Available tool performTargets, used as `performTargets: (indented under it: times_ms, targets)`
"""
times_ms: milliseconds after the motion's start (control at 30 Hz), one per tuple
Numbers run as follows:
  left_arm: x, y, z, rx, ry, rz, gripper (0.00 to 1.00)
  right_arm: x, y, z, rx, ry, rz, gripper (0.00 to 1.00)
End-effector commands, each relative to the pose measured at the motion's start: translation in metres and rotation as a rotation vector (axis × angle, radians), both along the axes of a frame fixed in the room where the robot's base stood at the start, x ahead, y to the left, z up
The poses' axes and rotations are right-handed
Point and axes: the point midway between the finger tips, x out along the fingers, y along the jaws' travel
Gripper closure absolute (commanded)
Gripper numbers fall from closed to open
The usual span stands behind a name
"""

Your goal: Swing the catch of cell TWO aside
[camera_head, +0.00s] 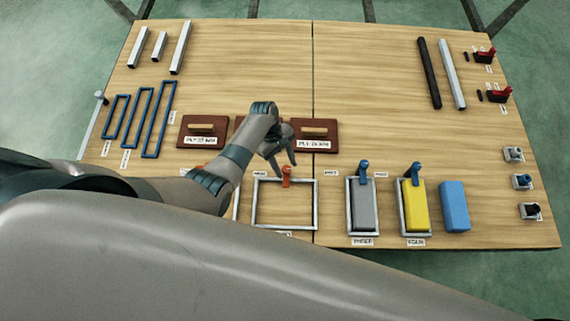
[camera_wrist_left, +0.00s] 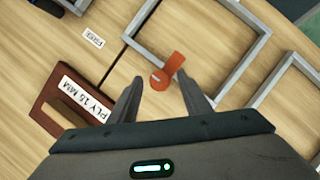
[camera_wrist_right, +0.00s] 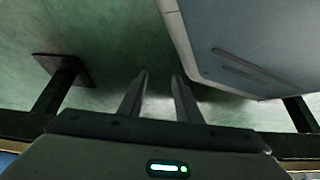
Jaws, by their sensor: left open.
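The bare rectangular frame (camera_head: 316,205) at the middle front has an orange catch (camera_head: 287,175) on its far bar. The catch also shows in the left wrist view (camera_wrist_left: 167,72). I cannot read which cell is TWO. My left gripper (camera_head: 281,160) is open just behind this catch; in the left wrist view the catch appears between and just beyond the fingertips, and contact cannot be told. Another orange catch lies partly hidden behind my left arm. My right gripper (camera_wrist_right: 160,76) is open and empty, away from the table, over green floor.
To the right, a grey block (camera_head: 363,208) and a yellow block (camera_head: 416,206) sit in frames with blue catches. A blue block (camera_head: 454,205) lies beside them. Brown plywood boards with handles (camera_head: 314,134) lie behind my left gripper. The table's right centre is clear.

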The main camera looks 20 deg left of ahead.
Motion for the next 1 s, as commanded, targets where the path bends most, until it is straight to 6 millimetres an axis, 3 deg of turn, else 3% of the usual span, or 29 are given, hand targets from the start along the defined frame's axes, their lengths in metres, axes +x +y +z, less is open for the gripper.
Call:
performTargets:
  times_ms: [67,233,267,667,1000]
  targets:
    - [0.0,0.0,0.0,0.0,0.0,0.0,0.56,-0.002,0.0,-0.001,0.0,0.002,0.0,0.69]
    - [0.0,0.0,0.0,0.0,0.0,0.0,0.94,-0.003,0.0,-0.001,0.0,0.005,0.001,0.69]
    - [0.0,0.0,0.0,0.0,0.0,0.0,0.96,-0.003,0.0,-0.001,0.0,0.005,0.001,0.69]
    - [0.0,0.0,0.0,0.0,0.002,-0.04,0.96,-0.005,-0.001,-0.001,-0.001,0.009,0.001,0.69]
    - [0.002,-0.002,0.001,-0.001,0.003,-0.228,0.96,-0.017,-0.004,-0.005,-0.009,0.037,0.0,0.69]
